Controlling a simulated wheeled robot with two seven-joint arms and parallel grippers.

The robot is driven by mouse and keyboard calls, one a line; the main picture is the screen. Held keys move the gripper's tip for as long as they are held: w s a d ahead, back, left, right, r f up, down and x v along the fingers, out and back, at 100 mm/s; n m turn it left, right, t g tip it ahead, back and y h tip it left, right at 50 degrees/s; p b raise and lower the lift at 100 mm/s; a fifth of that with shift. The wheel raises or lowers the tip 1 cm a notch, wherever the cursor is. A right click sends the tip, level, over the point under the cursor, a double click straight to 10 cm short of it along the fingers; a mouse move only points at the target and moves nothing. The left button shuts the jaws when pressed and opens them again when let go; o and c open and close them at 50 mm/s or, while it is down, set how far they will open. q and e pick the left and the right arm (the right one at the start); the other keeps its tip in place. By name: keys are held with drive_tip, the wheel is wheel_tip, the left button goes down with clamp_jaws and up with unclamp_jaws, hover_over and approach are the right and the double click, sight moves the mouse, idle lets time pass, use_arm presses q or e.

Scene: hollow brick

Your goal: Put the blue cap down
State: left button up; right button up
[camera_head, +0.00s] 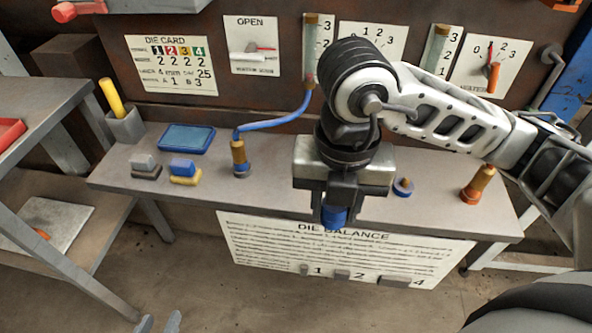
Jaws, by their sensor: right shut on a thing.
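My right gripper (336,206) points down over the front edge of the grey shelf, in the middle of the view. It is shut on the blue cap (334,217), which shows below and between the fingers. I cannot tell whether the cap touches anything. My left gripper (159,323) shows only as two grey fingertips, apart and empty, at the bottom edge.
On the shelf (285,190) stand a brass fitting with a blue hose (239,160), a short blue-ringed fitting (403,187), an orange-based brass fitting (477,185), a blue tray (185,138) and small blocks (183,170). A grey cup (126,127) holds a yellow stick.

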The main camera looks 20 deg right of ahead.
drive_tip(key=shift+s+d+f+m, duration=0.1)
drive_tip(key=shift+d+m, duration=0.1)
drive_tip(key=shift+m, duration=0.35)
drive_tip(key=shift+s+d+f+m, duration=0.1)
drive_tip(key=shift+d+m, duration=0.05)
drive_tip(key=shift+m, duration=0.4)
drive_tip(key=w+d+f, duration=0.2)
drive_tip(key=w+f, duration=0.1)
drive_tip(key=w+d+f, duration=0.2)
drive_tip(key=w+f, duration=0.1)
drive_tip(key=w, duration=0.1)
drive_tip(key=w+d+f, duration=0.2)
drive_tip(key=w+d, duration=0.1)
drive_tip(key=shift+w+d+f+b, duration=0.1)
drive_tip(key=shift+w+f+b, duration=0.3)
drive_tip(key=shift+w+d+f, duration=0.15)
drive_tip(key=shift+w+f, duration=0.15)
drive_tip(key=shift+f, duration=0.1)
wheel_tip(320, 180, down, 3)
drive_tip(key=shift+w+d+f, duration=0.1)
drive_tip(key=shift+f, duration=0.15)
drive_tip(key=o, duration=1)
drive_tip(key=shift+c, duration=0.2)
